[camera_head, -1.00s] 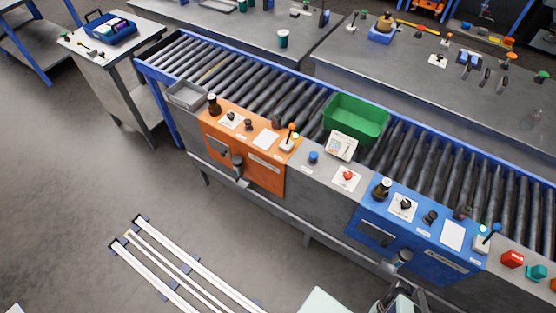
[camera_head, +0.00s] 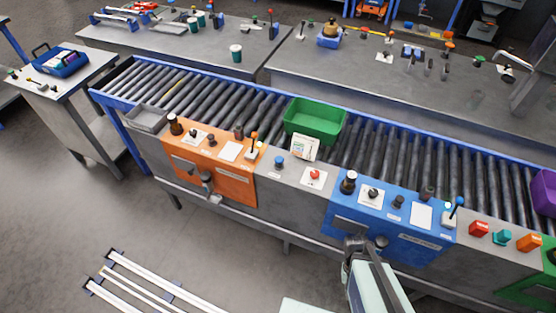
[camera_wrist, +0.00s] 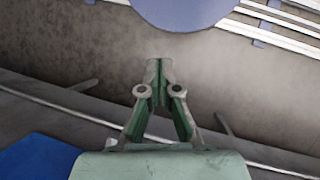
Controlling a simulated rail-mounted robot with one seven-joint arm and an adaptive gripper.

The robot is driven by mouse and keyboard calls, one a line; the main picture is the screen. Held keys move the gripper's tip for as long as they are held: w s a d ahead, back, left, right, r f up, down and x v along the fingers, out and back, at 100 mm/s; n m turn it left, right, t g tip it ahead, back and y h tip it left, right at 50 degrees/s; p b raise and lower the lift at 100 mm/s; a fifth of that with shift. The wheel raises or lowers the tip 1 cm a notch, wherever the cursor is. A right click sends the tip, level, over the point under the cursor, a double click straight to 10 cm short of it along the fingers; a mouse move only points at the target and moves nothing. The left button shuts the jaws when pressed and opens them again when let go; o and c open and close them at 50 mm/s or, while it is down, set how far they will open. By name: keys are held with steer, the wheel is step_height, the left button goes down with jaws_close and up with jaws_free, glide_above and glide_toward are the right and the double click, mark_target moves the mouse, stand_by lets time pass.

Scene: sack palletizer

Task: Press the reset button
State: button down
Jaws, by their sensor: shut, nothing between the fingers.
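A grey section between an orange panel (camera_head: 215,160) and a blue panel (camera_head: 385,210) carries a small blue button (camera_head: 279,161) and a red button (camera_head: 314,174) on a white plate. The labels are too small to read, so I cannot tell which one is the reset button. My gripper (camera_wrist: 159,65) is shut and empty in the wrist view, over the floor. In the head view my gripper's end shows in front of the blue panel's lower part, apart from the buttons. No button shows in the wrist view.
A roller conveyor (camera_head: 240,106) runs behind the panels, with a green bin (camera_head: 316,121) on it. A small white display (camera_head: 304,147) stands between the bin and the buttons. Red (camera_head: 479,229), teal (camera_head: 501,237) and orange (camera_head: 529,242) controls sit at the right. White floor rails (camera_head: 165,283) lie in front.

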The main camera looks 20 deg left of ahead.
steer(key=w+a+r+n+t+h+b, duration=0.1)
steer(key=w+a+r+t, duration=0.15)
steer(key=w, duration=0.25)
steer(key=w+a+r+n+t+h, duration=0.1)
steer(key=w+a+r, duration=0.1)
steer(key=w+a, duration=0.3)
step_height(320, 180, up, 31)
steer(key=t+b, duration=0.2)
steer(key=t, duration=0.8)
glide_above(278, 160)
steer(key=shift+w+a+r+y, duration=0.1)
steer(key=shift+r+y, duration=0.05)
steer(key=shift+y, duration=0.15)
step_height(278, 160, down, 8)
steer(key=b, duration=0.4)
steer(key=shift+f, duration=0.5)
steer(key=shift+f+b, duration=0.1)
steer(key=shift+b, duration=0.3)
